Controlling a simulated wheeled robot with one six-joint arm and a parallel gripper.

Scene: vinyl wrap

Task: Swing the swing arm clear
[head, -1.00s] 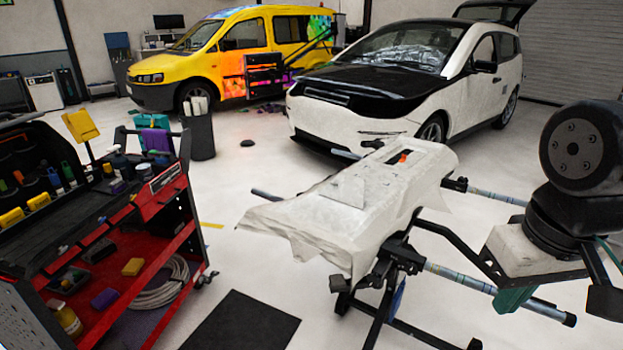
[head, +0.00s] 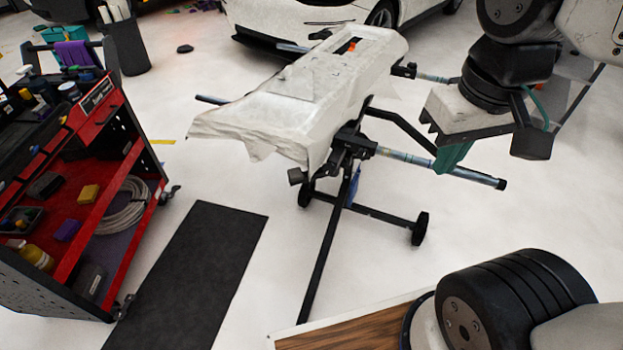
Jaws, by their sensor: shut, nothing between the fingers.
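A wheeled black stand (head: 352,185) holds a flat panel covered in crumpled white film (head: 300,95). Two arms with grey-blue tubes stick out from the stand's right side: a nearer, longer one (head: 482,178) with a black end cap, and a farther one (head: 432,77). I cannot tell which is the swing arm. My gripper (head: 453,158), a pale body with teal fingers, is shut and empty. Its fingertips overlap the nearer tube in the picture; whether they touch it I cannot tell. The fingers partly hide that tube.
A red tool cart (head: 135,150) with bottles and coiled cable stands at the left. A dark mat (head: 190,270) lies on the floor beside it. A white car (head: 300,20) is behind the stand. The floor right of the stand (head: 540,215) is clear.

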